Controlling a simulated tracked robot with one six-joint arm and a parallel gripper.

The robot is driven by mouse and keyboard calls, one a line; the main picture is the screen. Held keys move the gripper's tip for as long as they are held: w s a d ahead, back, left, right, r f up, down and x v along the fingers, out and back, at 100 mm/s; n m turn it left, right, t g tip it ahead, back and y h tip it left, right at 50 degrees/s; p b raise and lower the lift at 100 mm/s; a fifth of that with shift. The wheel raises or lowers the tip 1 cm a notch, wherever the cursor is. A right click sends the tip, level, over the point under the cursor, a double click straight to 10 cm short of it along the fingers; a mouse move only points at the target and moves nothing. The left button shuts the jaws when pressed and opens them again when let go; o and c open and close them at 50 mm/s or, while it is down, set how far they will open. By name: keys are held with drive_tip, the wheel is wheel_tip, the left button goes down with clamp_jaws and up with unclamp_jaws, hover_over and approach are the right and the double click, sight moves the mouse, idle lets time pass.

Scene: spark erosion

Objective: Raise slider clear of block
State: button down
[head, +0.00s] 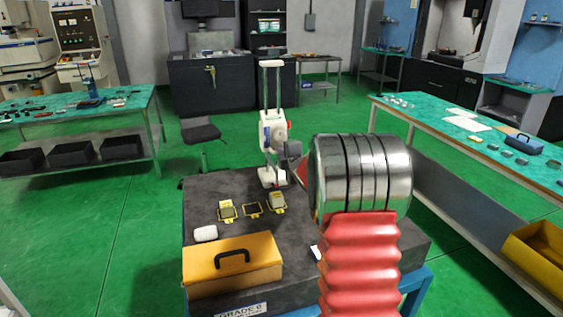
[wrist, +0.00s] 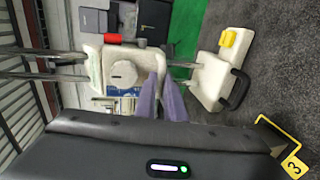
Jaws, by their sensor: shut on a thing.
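The slider (head: 272,131) is a white body with a round knob, on two upright rods of a stand on the dark slab. In the wrist view, the slider (wrist: 122,73) lies sideways, with a gap between it and the white base (wrist: 210,82). My gripper (head: 287,157) is at the slider's right side. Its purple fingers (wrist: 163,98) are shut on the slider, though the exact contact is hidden. A grey block (head: 277,199) sits in the right-hand yellow-edged spot, in front of the stand. I cannot tell whether it is the task's block. A small yellow piece (wrist: 235,45) is at the base.
On the slab (head: 215,182), two more yellow-edged spots (head: 240,211), a white roll (head: 205,233) and an orange case (head: 232,262) lie in front of the stand. Green-topped benches (head: 75,110) stand left and right, apart from the slab. The space above the slider looks clear.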

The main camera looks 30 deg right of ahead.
wheel_tip(320, 180, up, 2)
drive_tip(key=shift+r, duration=0.25)
drive_tip(key=c, duration=1.9)
unclamp_jaws()
drive_tip(key=shift+o, duration=0.2)
drive_tip(key=shift+s, duration=0.1)
drive_tip(key=v, duration=1.3)
drive_tip(key=shift+s, duration=0.35)
drive_tip(key=shift+a, duration=0.1)
